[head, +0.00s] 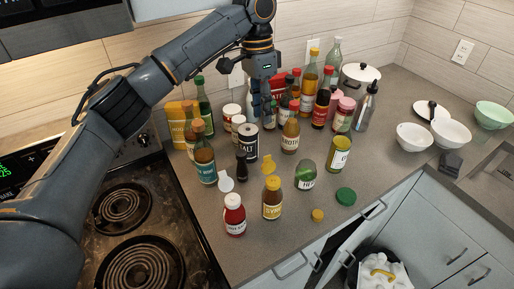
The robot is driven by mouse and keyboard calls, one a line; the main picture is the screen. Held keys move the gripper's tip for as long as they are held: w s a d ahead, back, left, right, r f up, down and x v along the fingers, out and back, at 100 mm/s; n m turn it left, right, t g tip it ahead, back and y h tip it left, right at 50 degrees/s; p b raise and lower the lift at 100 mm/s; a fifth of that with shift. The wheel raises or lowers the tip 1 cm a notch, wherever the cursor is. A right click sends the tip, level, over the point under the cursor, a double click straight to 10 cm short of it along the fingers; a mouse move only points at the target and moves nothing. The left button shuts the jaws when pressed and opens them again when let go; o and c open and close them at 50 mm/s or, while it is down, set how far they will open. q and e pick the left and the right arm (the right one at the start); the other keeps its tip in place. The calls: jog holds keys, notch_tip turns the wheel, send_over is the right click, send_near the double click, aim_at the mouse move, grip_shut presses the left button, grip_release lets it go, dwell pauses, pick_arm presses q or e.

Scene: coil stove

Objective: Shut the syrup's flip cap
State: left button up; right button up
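The syrup bottle (272,204), amber with a yellow label, stands upright near the counter's front edge. Its yellow flip cap (269,167) is open, with the lid standing up behind the top of the bottle. My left gripper (265,112) points down among the bottles farther back, above and behind the syrup and apart from it. Its fingers look dark and narrow from here, and their opening cannot be made out. My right gripper is out of view.
A red bottle (235,217) with a white top stands left of the syrup; a white lid shows behind it. A green jar (305,177), yellow cap (318,215) and green lid (346,196) are to the right. Several bottles crowd behind. The stove (126,207) is left.

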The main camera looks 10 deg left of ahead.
aim_at(267, 156)
pick_arm(q)
jog(key=f+p, duration=0.1)
jog(key=f, duration=0.3)
jog(key=s+d+f+p, duration=0.1)
jog(key=f, duration=0.3)
jog(key=d+f+p, duration=0.1)
jog(key=f+p, duration=0.1)
jog(key=f, duration=0.2)
jog(key=shift+s, duration=0.25)
jog(key=shift+f, duration=0.15)
jog(key=shift+a, duration=0.1)
jog(key=c, duration=0.6)
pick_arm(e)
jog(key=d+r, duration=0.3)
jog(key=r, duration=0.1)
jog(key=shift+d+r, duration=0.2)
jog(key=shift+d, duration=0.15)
